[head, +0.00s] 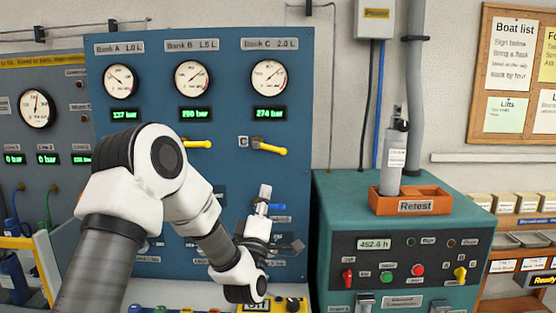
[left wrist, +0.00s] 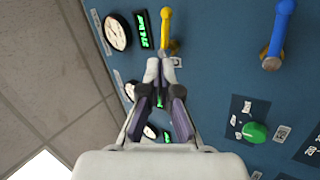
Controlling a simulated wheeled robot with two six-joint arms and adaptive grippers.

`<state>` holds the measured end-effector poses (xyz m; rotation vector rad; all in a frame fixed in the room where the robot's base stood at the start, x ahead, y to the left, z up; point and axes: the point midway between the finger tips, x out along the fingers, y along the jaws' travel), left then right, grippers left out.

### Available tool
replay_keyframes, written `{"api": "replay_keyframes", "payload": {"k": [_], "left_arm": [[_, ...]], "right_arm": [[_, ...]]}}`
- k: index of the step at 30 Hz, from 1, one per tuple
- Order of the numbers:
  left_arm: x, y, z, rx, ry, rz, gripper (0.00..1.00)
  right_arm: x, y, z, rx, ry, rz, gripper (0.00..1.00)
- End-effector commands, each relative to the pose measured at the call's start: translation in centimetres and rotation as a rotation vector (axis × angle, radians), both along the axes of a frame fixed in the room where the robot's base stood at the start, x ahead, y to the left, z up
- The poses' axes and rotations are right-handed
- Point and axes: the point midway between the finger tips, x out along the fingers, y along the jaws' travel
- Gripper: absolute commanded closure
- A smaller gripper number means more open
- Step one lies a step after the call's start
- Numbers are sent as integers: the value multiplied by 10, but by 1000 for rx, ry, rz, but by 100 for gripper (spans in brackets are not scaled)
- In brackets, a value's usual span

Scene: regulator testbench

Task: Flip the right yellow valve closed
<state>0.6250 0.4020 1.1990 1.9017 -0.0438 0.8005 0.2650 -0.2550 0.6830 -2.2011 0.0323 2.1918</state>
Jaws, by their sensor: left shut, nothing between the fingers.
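The right yellow valve (head: 270,149) is on the blue panel under the Bank C gauge. Its handle points right, tilted slightly down, from a brass pivot. It also shows at the top of the left wrist view (left wrist: 166,28). My left gripper (head: 265,190) is shut and empty. In the head view its tips lie below this valve and point up. In the left wrist view the closed tips (left wrist: 163,68) appear just beside the valve's pivot end; whether they touch it I cannot tell. My right gripper is not in view.
Another yellow valve (head: 198,144) sits under Bank B, partly behind my left arm. A blue handle (left wrist: 280,30) and a green knob (left wrist: 256,132) are lower on the panel. A teal bench (head: 335,190) with an orange Retest tray (head: 411,206) stands to the right.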

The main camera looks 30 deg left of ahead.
Motion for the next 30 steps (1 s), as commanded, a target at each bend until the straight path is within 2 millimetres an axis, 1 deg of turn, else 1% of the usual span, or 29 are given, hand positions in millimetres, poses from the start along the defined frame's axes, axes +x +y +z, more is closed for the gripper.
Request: {"api": "replay_keyframes", "payload": {"k": [1,6,12,15,18,21,30], "left_arm": [[7,3,10,1,-2,2,100],[37,15,30,2,0,2,100],[70,28,53,3,1,1,100],[83,33,61,3,3,1,100],[90,36,63,3,4,1,100],[94,37,64,2,5,0,100],[94,37,63,1,3,-1,100]], "right_arm": [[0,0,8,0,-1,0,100],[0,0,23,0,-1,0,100],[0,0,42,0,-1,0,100],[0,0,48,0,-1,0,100],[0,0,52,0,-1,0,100],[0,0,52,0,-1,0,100],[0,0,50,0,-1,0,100]]}}
